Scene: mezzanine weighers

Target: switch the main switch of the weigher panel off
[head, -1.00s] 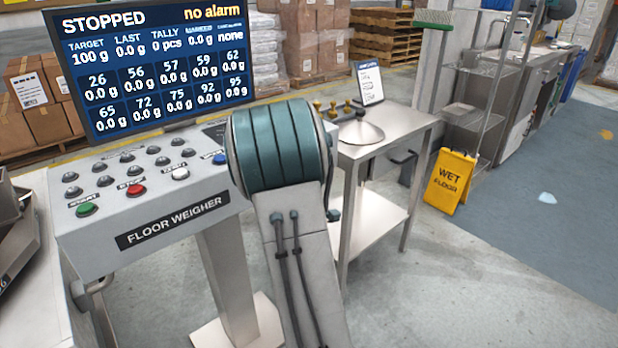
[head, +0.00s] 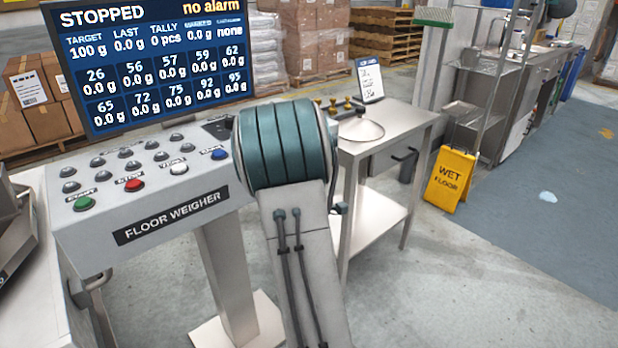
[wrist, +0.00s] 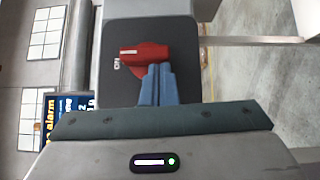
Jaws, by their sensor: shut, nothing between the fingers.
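The main switch (wrist: 143,52) is a red rotary knob on a dark plate (wrist: 190,35) in the wrist view. Its grip bar, with a pale mark, lies crosswise in the picture and points at the "ON" lettering on the left. My gripper (wrist: 158,68) has its blue fingers together and empty. Their tips overlap the knob's lower right side; I cannot tell whether they touch it. In the head view the weigher panel (head: 85,237) shows, with a corner of the dark plate (head: 217,128) left of my arm. My arm hides the switch and the fingers there.
The panel top carries a green button (head: 85,203), a red button (head: 134,185), a white button (head: 179,168) and a blue button (head: 219,153). The screen (head: 150,65) reads STOPPED, no alarm. A steel table (head: 405,125) stands right of my arm.

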